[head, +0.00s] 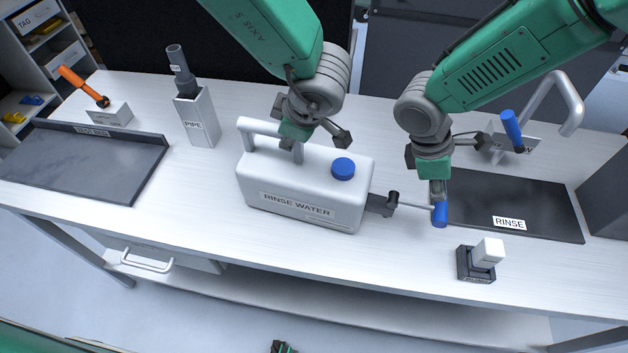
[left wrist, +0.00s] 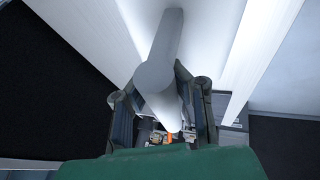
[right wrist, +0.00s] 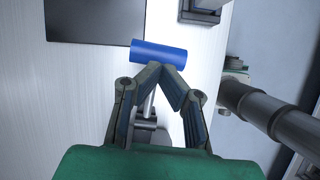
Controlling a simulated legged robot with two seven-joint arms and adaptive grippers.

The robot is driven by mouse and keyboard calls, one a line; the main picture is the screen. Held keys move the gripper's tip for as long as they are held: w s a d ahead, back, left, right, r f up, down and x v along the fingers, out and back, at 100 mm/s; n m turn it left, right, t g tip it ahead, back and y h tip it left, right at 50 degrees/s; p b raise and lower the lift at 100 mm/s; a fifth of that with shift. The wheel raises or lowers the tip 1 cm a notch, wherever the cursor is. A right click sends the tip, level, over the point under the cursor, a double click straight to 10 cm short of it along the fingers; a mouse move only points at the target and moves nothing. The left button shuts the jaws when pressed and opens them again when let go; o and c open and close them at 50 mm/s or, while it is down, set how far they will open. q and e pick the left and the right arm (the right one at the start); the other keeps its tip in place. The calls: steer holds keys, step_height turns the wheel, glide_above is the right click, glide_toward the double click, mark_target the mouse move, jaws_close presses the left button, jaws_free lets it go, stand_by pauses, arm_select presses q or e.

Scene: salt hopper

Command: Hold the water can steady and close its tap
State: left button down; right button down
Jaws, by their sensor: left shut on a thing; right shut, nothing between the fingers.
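The water can (head: 300,190) is a white box labelled RINSE WATER with a blue cap and a top handle (head: 262,127). It stands upright on the bench. My left gripper (head: 297,150) is shut on the can's handle (left wrist: 165,75), whose bar passes between the fingers. The tap (head: 390,203) is on the can's right end, with a thin lever running right to a blue grip (head: 440,214). My right gripper (head: 438,190) is shut and empty, its fingertips at the blue grip (right wrist: 158,51). I cannot tell whether they touch.
A dark tray labelled RINSE (head: 540,222) lies to the right, below a blue-handled faucet (head: 512,130). A small black stand with a white block (head: 488,253) is at the front. A PIPE holder (head: 197,118) and another dark tray (head: 90,165) are at the left.

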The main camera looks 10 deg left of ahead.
arm_select(q)
steer(key=c, duration=1.5)
jaws_free()
steer(key=shift+o, duration=0.2)
steer(key=shift+d, duration=0.1)
steer(key=v, duration=1.1)
steer(key=shift+d+r, duration=0.15)
steer(key=shift+r, duration=0.2)
steer(key=shift+s, duration=0.2)
